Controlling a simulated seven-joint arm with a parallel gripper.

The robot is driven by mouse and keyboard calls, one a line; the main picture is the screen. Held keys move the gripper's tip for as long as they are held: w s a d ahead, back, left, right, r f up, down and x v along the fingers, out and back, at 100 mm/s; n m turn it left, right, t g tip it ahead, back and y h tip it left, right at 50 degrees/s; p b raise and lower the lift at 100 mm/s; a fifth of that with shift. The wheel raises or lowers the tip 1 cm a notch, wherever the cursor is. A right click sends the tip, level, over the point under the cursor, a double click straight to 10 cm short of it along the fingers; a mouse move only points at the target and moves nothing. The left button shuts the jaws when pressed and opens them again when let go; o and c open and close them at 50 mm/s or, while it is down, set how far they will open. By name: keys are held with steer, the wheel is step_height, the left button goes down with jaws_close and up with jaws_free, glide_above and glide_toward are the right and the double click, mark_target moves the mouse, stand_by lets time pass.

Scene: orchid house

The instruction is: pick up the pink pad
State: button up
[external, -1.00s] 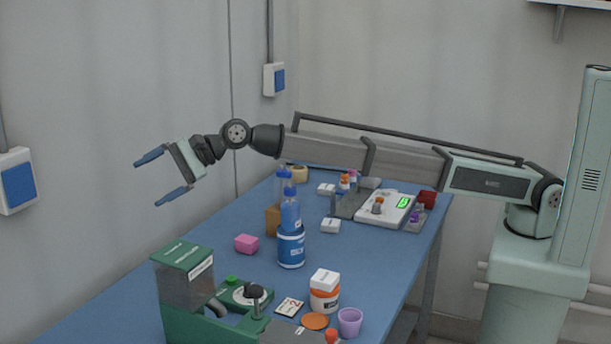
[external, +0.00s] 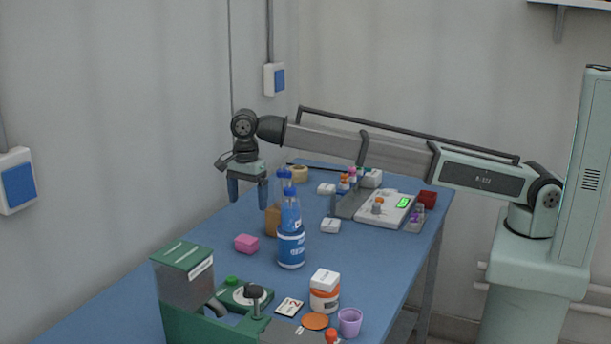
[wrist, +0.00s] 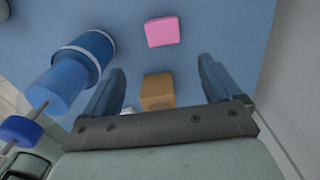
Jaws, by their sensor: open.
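The pink pad (external: 246,243) is a small pink block lying on the blue table, left of the blue bottle in the external view. In the wrist view the pink pad (wrist: 162,31) shows at the top, beyond the fingertips and clear of them. My gripper (external: 248,203) points down above the table, behind the pad in the external view. In the wrist view my gripper (wrist: 162,70) is open, with nothing held. A brown block (wrist: 157,91) shows between its fingers, lower down; I cannot tell its exact distance.
A blue bottle (external: 291,245) stands close to the pad; it also shows at left in the wrist view (wrist: 72,66). A green device (external: 183,265) stands at the front. A white-and-orange jar (external: 324,298) and purple cup (external: 350,321) are front right. The table left of the pad is clear.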

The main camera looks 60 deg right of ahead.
mark_target(246, 238)
step_height(246, 238, down, 8)
steer(key=shift+r, duration=0.1)
steer(key=shift+w+a+f, duration=0.1)
steer(key=shift+a+f, duration=0.05)
steer(key=shift+f, duration=0.75)
steer(key=shift+w+a+f, duration=0.15)
steer(key=shift+a+f, duration=0.05)
steer(key=shift+f, duration=0.75)
steer(key=shift+w+a+f, duration=0.1)
steer(key=shift+a+f, duration=0.05)
steer(key=shift+f, duration=0.75)
steer(key=c, duration=1)
